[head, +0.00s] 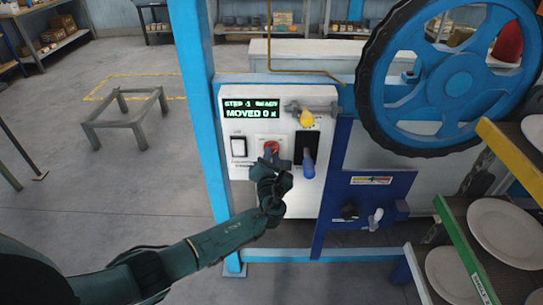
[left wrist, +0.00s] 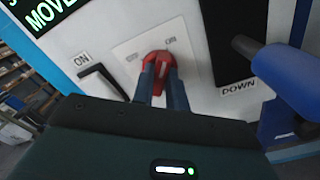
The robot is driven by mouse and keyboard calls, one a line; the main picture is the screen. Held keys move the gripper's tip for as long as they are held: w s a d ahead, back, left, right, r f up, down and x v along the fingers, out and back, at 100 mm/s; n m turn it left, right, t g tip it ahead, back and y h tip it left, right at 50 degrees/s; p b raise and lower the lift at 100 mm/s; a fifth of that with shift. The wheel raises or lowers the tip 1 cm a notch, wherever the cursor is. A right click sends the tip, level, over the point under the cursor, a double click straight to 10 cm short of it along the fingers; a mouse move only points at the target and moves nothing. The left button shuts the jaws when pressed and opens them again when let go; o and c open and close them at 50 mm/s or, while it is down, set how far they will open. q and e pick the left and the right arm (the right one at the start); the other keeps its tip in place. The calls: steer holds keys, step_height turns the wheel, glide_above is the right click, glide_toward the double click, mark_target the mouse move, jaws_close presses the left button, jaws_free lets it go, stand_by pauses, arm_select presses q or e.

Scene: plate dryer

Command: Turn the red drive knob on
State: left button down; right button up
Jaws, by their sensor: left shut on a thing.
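The red drive knob (head: 272,146) sits on the white control panel (head: 318,184), below the green-lettered display (head: 250,108). In the left wrist view the red knob (left wrist: 158,64) lies between my two fingers, on a plate with small OFF and ON labels; its pale mark points roughly up. My left gripper (head: 271,158) is at the panel front, and in the left wrist view my left gripper (left wrist: 160,80) is shut on the knob. The fingers hide the knob's lower part. My right gripper is not in view.
A blue-handled lever (head: 308,164) is close to the right of the knob, and a black switch (head: 238,146) is to its left. A large blue wheel (head: 455,75) and racks with white plates (head: 505,232) stand right.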

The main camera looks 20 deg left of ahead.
arm_select(q)
steer(key=shift+m, duration=0.7)
steer(key=c, duration=1.4)
jaws_free()
steer(key=v, duration=1.3)
steer(key=shift+s, duration=0.1)
